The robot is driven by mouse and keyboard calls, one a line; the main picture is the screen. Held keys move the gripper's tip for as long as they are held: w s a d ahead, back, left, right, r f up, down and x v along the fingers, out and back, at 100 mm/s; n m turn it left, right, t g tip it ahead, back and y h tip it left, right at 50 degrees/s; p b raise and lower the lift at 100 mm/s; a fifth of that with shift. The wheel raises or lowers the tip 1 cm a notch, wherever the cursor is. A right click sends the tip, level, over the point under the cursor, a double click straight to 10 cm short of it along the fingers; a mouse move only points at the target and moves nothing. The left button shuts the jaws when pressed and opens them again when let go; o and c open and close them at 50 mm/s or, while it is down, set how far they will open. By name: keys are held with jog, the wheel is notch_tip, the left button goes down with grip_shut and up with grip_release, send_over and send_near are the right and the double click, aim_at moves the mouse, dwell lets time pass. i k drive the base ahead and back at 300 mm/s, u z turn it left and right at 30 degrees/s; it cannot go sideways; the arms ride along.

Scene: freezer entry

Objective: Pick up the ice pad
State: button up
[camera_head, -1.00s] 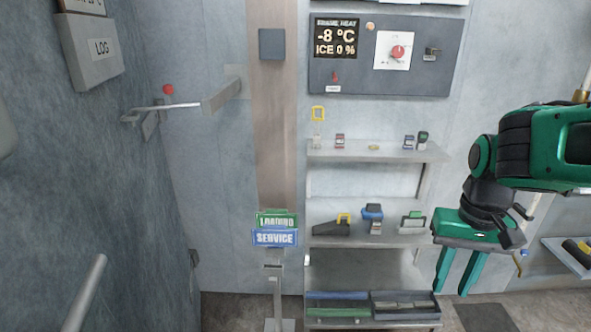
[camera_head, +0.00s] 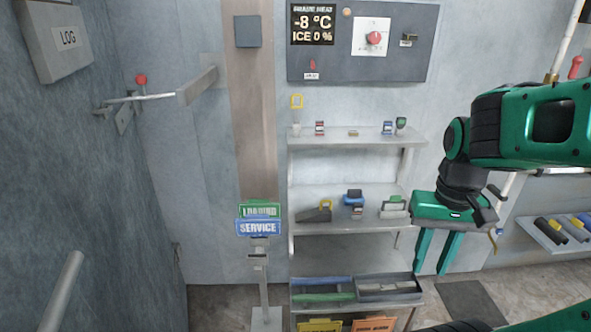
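I cannot tell for sure which thing is the ice pad. A flat blue piece (camera_head: 318,284) and a long green piece (camera_head: 325,297) lie on a low shelf of the grey rack. A dark grey tray (camera_head: 388,297) with greyish contents sits to their right. On the middle shelf are a dark wedge-like tool with a yellow handle (camera_head: 314,215), a blue block-like thing (camera_head: 354,198) and a grey thing with a green top (camera_head: 394,205). My gripper (camera_head: 431,272) points down, open and empty, in front of the rack's right side.
The grey shelf rack (camera_head: 340,228) stands against the wall. Small items line its top shelf (camera_head: 360,137). A sign stand (camera_head: 258,228) reads "SERVICE". A lever (camera_head: 148,97) juts from the left wall. A side shelf (camera_head: 540,235) holds rolls at right. Floor shows around a dark mat (camera_head: 470,300).

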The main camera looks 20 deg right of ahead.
aim_at(353, 196)
jog(key=z, duration=0.05)
jog(key=k, duration=0.6)
jog(key=z, duration=0.45)
jog(key=i, duration=1.25)
jog(key=u, duration=0.45)
